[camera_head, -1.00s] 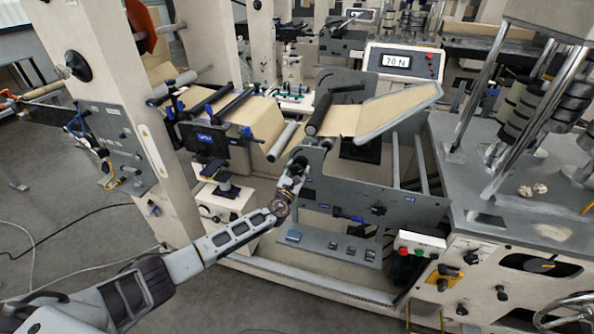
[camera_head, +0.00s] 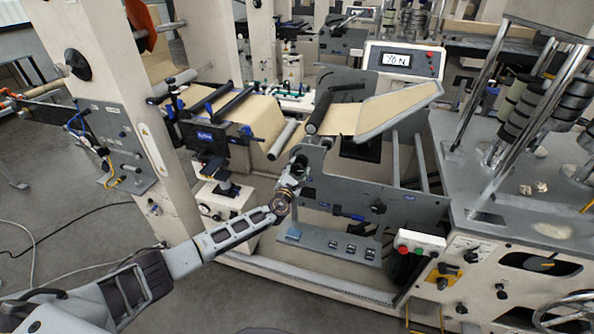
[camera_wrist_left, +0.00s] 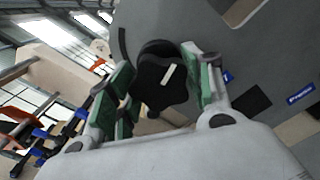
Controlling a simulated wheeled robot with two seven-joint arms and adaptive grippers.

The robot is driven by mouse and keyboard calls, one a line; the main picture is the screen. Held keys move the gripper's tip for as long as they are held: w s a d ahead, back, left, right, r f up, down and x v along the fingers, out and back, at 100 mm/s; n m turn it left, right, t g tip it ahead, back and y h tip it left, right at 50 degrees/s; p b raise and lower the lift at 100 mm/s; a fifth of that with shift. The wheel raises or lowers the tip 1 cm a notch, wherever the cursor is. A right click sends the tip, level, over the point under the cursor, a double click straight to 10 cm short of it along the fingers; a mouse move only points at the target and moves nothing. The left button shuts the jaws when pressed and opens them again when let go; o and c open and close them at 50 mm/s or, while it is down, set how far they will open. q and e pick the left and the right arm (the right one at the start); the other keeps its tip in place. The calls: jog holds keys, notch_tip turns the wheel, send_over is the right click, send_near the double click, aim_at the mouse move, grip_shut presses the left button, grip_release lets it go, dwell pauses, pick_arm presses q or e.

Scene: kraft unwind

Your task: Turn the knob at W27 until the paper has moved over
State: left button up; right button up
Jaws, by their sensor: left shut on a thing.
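My left gripper (camera_head: 295,169) reaches in from the lower left to the grey side plate (camera_head: 350,192) of the web guide. In the left wrist view, its green-padded fingers (camera_wrist_left: 160,88) are shut on a black lobed knob (camera_wrist_left: 160,82) with a white mark. The knob is mostly hidden behind the gripper in the head view. The brown paper (camera_head: 345,119) runs over a dark roller (camera_head: 319,112) and up a sloping panel above the plate. My right gripper is not in view.
A display box (camera_head: 403,62) stands behind the paper. A white box with red and green buttons (camera_head: 420,241) is at the lower right of the plate. A grey ledge with switches (camera_head: 325,246) sits below the gripper. Cables lie on the floor at left.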

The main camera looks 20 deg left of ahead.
pick_arm(q)
jog(key=shift+m, duration=0.9)
jog(key=o, duration=1)
jog(key=shift+o, duration=0.2)
jog(key=s, duration=0.7)
jog(key=shift+a, duration=0.15)
jog(key=shift+n, duration=0.3)
